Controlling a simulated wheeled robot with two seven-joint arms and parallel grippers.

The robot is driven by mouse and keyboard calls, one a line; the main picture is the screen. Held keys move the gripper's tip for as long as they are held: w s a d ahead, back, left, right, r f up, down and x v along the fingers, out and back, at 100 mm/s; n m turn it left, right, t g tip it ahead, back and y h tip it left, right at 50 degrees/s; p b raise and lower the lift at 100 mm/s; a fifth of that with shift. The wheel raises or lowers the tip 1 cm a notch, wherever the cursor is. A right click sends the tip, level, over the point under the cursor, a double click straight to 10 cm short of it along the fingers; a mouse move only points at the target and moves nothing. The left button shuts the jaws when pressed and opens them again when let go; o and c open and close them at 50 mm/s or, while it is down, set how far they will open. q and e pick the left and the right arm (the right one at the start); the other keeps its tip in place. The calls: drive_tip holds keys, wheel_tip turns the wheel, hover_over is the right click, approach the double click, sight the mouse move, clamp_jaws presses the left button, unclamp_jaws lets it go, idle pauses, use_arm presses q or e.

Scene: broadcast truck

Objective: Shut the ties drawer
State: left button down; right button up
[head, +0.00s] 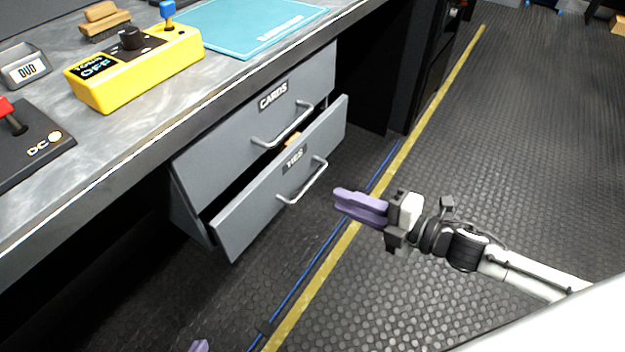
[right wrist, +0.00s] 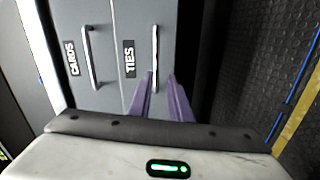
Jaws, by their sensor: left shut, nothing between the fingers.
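The ties drawer (head: 255,205) is the lower grey drawer under the counter, labelled TIES, with a metal bar handle (head: 303,183). It stands partly open, its front out beyond the cards drawer (head: 240,140) above. My right gripper (head: 338,203) is in front of the ties drawer, just right of its handle and apart from it. In the right wrist view its purple fingers (right wrist: 160,75) are spread with nothing between them, pointing at the ties drawer front (right wrist: 138,25) near the handle. Only a purple tip of my left gripper (head: 198,346) shows at the bottom edge; it is shut.
A tan item (head: 293,138) shows in the gap above the ties drawer front. The counter above holds a yellow control box (head: 135,75), a teal mat (head: 245,22) and a black DC box (head: 30,145). The ridged floor (head: 480,130) in front is clear.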

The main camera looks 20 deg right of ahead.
sight(313, 183)
drive_tip(key=shift+n, duration=0.9)
drive_tip(key=x, duration=0.3)
drive_tip(key=b+x, duration=0.1)
drive_tip(key=x, duration=0.2)
drive_tip(key=b+x, duration=0.1)
drive_tip(key=x, duration=0.3)
drive_tip(key=shift+w+d+r, duration=0.35)
drive_tip(key=shift+w+r, duration=0.05)
drive_tip(key=shift+c, duration=0.3)
clamp_jaws()
